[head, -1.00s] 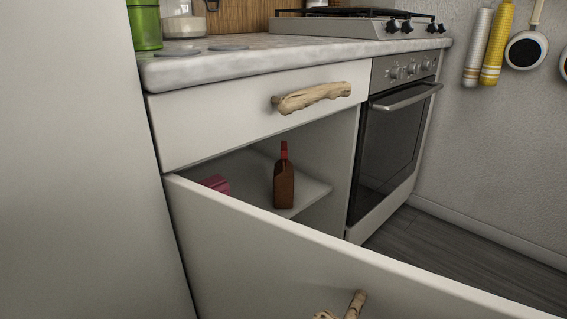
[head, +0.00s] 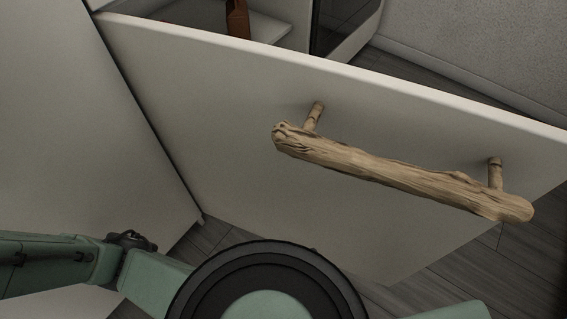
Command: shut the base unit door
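The base unit door (head: 220,110) stands wide open and fills the middle of the head view, its outer face towards me. Its driftwood handle (head: 400,175) runs slantwise across the door on two short wooden posts. Part of the open cupboard shows behind the door's top edge, with a brown bottle (head: 237,18) on the shelf (head: 268,28). My green arm shows along the bottom of the view, below the door. My gripper is not in view.
A plain pale panel (head: 70,120) stands close on the left of the door. The dark oven front (head: 340,22) is behind the door at the top. Grey wood-look floor (head: 470,250) shows below and right of the door.

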